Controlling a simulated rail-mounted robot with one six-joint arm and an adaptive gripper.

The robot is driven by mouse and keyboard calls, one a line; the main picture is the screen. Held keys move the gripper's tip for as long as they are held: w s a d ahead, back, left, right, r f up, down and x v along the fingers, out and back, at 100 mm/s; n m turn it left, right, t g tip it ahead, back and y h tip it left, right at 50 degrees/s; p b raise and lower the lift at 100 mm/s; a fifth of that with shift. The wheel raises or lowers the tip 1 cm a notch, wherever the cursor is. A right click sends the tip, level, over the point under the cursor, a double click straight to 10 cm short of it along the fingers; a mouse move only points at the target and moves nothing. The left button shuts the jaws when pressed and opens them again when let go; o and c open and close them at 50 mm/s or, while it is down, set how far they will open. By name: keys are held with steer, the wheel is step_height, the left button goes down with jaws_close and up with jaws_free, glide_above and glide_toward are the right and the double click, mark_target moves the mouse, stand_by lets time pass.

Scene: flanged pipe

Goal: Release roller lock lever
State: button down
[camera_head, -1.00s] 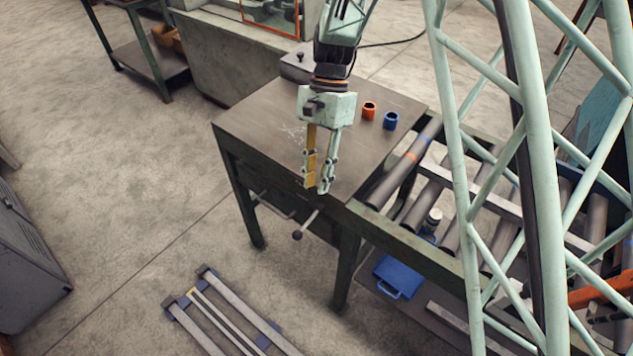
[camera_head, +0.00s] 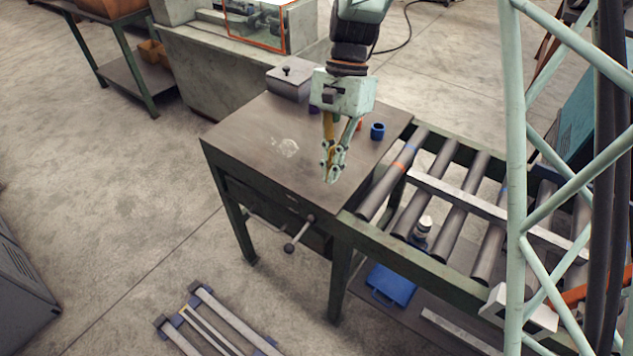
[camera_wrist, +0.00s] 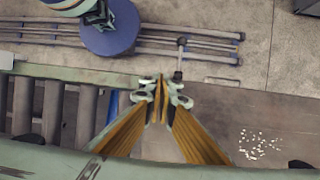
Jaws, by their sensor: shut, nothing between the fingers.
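The lever (camera_head: 300,234) is a thin rod with a dark ball knob, sticking out below the front edge of the dark-topped table (camera_head: 250,130). In the wrist view a rod that looks like this lever (camera_wrist: 180,58) stands out past the table edge, just beyond the fingertips and slightly to the right. My gripper (camera_head: 330,178) points down above the front part of the tabletop, apart from the lever. Its yellow-lined fingers (camera_wrist: 160,92) meet at the tips, shut and empty. The lever's pivot is hidden under the tabletop.
A roller conveyor (camera_head: 450,205) joins the table on the right. A blue cup (camera_head: 378,131) and a grey lidded box (camera_head: 288,80) stand at the back of the table. A blue case (camera_head: 390,282) lies underneath. Rails (camera_head: 215,320) lie on the floor in front.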

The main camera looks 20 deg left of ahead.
steer(key=s+d+r+n+t+y+p, duration=0.1)
steer(key=s+d+r+t, duration=0.15)
steer(key=d+r, duration=0.9)
steer(key=s+d+r+n+t+p, duration=0.1)
steer(key=s+d+r, duration=0.2)
steer(key=d+r, duration=0.85)
steer(key=s+d+r+t+p, duration=0.1)
steer(key=s+d+r, duration=0.3)
steer(key=s+d, duration=0.4)
steer(key=s+d+r+t+p, duration=0.1)
steer(key=s+d+r+t, duration=0.2)
steer(key=s+d+r, duration=0.2)
steer(key=shift+s+d+n+t+h+p, duration=0.4)
steer(key=shift+s+d, duration=1.25)
steer(key=shift+s, duration=1.9)
steer(key=shift+r, duration=0.1)
